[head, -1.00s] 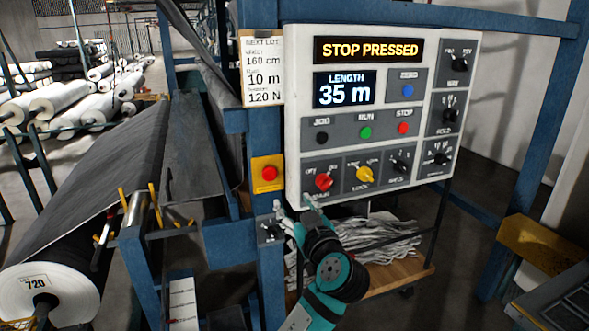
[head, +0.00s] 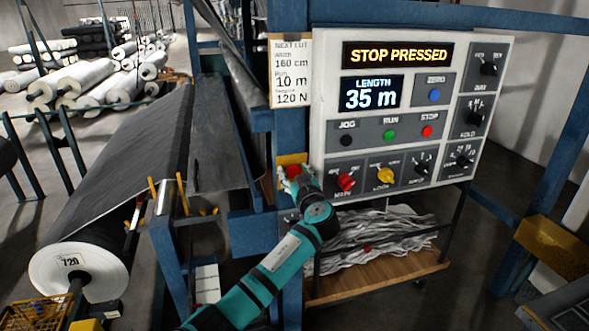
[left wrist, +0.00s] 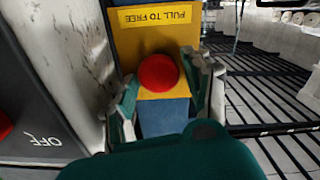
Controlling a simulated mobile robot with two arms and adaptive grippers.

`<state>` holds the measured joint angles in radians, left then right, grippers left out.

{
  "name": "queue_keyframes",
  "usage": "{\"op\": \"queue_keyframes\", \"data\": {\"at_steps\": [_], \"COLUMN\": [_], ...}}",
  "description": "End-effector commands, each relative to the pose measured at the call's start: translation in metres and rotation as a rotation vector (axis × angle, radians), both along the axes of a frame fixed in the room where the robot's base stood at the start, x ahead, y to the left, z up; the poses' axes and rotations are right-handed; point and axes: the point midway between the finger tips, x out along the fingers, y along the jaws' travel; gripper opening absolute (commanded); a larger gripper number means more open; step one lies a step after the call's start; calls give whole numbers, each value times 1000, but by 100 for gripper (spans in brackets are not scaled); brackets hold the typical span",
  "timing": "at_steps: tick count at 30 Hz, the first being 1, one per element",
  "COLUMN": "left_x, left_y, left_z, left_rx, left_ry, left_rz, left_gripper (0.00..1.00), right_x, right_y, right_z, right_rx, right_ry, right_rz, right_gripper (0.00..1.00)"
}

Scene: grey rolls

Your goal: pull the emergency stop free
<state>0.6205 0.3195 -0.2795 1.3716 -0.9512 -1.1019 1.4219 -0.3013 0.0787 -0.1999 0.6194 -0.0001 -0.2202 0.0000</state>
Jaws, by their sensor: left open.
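The emergency stop is a red round button on a yellow plate on the blue post, left of the control panel. In the head view the red button (head: 293,171) is partly covered by my left gripper (head: 290,174). In the left wrist view the red button (left wrist: 158,73) sits between the two open fingers (left wrist: 160,97), with a gap on each side. The yellow plate (left wrist: 150,42) reads "PULL TO FREE", upside down there. The panel's display (head: 398,55) reads "STOP PRESSED". My right gripper is not in view.
The control panel (head: 365,130) stands close to the right, with a red main knob (head: 346,182) and a yellow knob (head: 386,175) near my left gripper. A wooden shelf (head: 345,287) with white scraps is below. A fabric roll (head: 78,270) lies at left.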

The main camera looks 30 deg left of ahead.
Motion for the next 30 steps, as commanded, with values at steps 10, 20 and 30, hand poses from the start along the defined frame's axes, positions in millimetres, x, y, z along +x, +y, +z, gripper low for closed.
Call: {"op": "queue_keyframes", "data": {"at_steps": [10, 20, 30], "left_x": [2, 2, -2], "left_y": [2, 2, -5], "left_z": [0, 0, -6], "left_rx": [0, 1, -3], "left_ry": [0, 1, -2], "left_rz": [-1, -1, -4], "left_gripper": [48, 5, 0], "right_x": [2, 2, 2], "right_y": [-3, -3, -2], "right_z": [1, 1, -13], "right_rx": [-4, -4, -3], "right_ry": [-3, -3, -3], "right_rz": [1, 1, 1], "right_gripper": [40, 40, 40]}}
